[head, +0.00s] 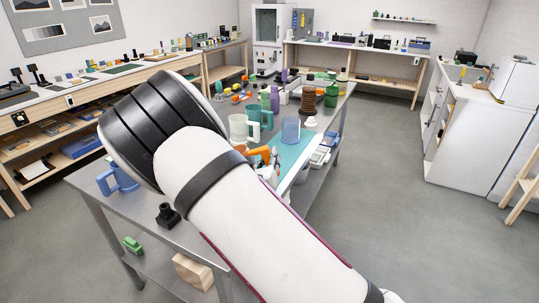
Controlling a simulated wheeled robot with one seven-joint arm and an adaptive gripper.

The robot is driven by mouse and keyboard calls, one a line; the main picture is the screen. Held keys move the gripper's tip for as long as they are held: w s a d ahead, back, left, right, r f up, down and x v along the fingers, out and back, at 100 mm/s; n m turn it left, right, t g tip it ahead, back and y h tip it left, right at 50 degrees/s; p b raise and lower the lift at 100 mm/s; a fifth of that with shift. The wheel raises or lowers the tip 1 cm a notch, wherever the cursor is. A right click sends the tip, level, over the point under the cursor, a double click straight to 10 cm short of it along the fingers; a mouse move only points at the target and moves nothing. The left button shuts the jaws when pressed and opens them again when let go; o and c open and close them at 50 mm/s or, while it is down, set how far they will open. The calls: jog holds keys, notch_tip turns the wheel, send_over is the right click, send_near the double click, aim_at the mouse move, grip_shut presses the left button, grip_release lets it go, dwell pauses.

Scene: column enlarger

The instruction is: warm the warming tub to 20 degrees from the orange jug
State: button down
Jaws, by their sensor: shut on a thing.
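An orange piece (261,154), which looks like part of the orange jug, shows at the upper edge of my white forearm. My gripper (274,163) is mostly hidden behind the forearm; only a small part shows against the orange piece, and its fingertips are not clear. It appears shut on the jug. The jug's tilt and contents cannot be told. A teal flat surface (297,150) lies just right of it, with a clear bluish vessel (290,131) at its back edge. I cannot make out which thing is the warming tub, nor any temperature reading.
A white jug (238,128) and a teal jug (266,119) stand behind the orange piece. A blue jug (119,178) and a black object (168,215) are on the bench's left. Several bottles and a brown ribbed container (309,98) crowd the back. Floor at right is clear.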

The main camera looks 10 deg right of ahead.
aim_at(264, 153)
jog(key=shift+w+f+b, duration=0.1)
jog(key=shift+f+b, duration=0.2)
jog(key=shift+f, duration=0.55)
jog(key=shift+a+r+n, duration=0.25)
jog(key=shift+r+n, duration=0.15)
jog(key=shift+r, duration=0.5)
jog(key=shift+w+a+r+n+p, duration=0.1)
jog(key=shift+a+r+n+p, duration=0.05)
jog(key=shift+r+n, duration=0.45)
jog(key=shift+a+r+n+p, duration=0.15)
jog(key=shift+r+n, duration=0.25)
jog(key=shift+r, duration=0.35)
jog(key=shift+d+f, duration=0.1)
jog(key=shift+f, duration=0.1)
jog(key=shift+f, duration=1.4)
jog(key=shift+w+a+r+n+p, duration=0.15)
jog(key=shift+a+r+n+p, duration=0.4)
jog(key=shift+r+n, duration=0.35)
jog(key=shift+w+a+n, duration=0.1)
jog(key=shift+n, duration=0.2)
